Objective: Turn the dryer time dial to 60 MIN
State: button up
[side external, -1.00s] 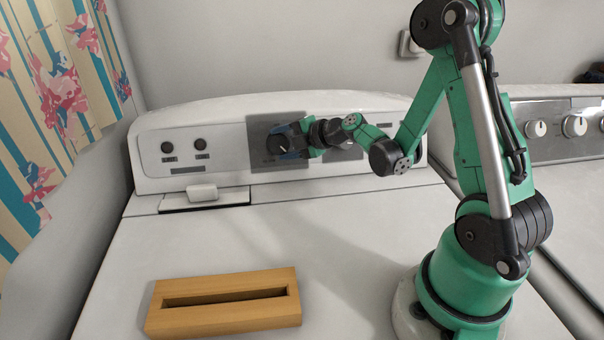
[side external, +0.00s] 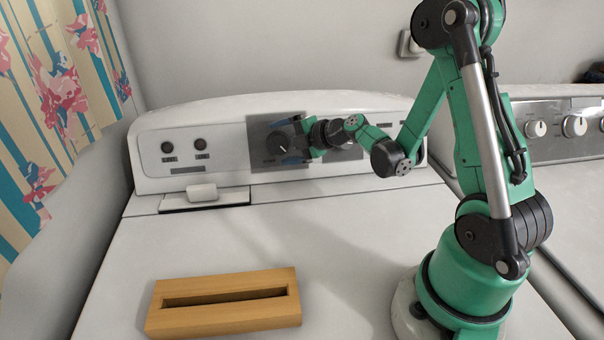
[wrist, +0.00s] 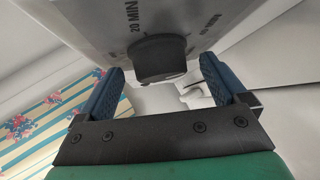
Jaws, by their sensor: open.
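The dark round time dial (side external: 279,144) sits on a grey plate (side external: 261,128) on the white dryer's back panel, with a light pointer line on its face. In the wrist view the dial (wrist: 160,60) lies between and beyond the blue fingertips. Printing by it there reads "20 MIN" and another MIN label that is hard to read. My gripper (side external: 299,142) is open, just right of the dial in the side view; in the wrist view my gripper (wrist: 160,80) shows a gap on both sides of the dial. No 60 MIN label is readable.
Two small dark buttons (side external: 184,146) are left on the panel. A white latch piece (side external: 202,192) stands below them. A wooden slotted block (side external: 222,302) lies on the white top. A second machine with knobs (side external: 574,126) is at right; a floral curtain (side external: 62,90) hangs left.

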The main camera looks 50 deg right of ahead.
jog(key=v, duration=0.5)
jog(key=shift+s+r, duration=0.1)
jog(key=shift+s, duration=0.05)
